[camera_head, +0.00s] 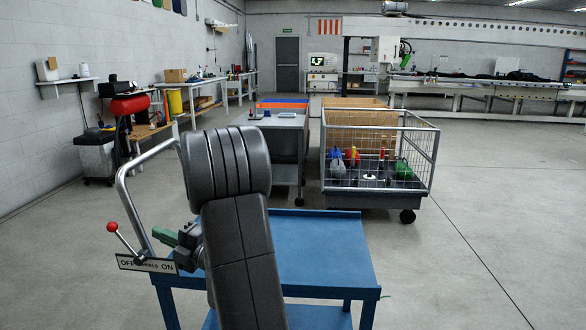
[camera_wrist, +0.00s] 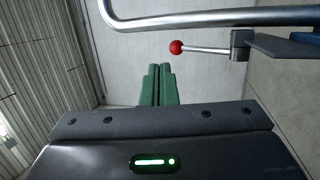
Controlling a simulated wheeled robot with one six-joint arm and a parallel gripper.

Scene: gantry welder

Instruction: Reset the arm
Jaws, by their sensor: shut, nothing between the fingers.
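My arm rises in the middle of the head view, its thick grey links bent over and hiding part of what lies behind. My gripper (camera_head: 160,235) shows as green fingers at the left of the arm, pointing left. In the wrist view my gripper (camera_wrist: 158,68) is seen from behind, its two green fingers side by side, shut and empty. A lever with a red ball (camera_head: 112,227) stands left of the fingers, above an OFF/WHEELS/ON sign (camera_head: 147,264). In the wrist view the red ball (camera_wrist: 176,47) appears just beyond the fingertips, apart from them.
A grey tubular handle (camera_head: 127,195) curves up beside the lever. A blue cart top (camera_head: 318,250) lies right of my arm. Behind it stand a wire-mesh cart (camera_head: 432,150) and a grey table (camera_head: 272,121). Floor (camera_head: 500,220) at the right is clear.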

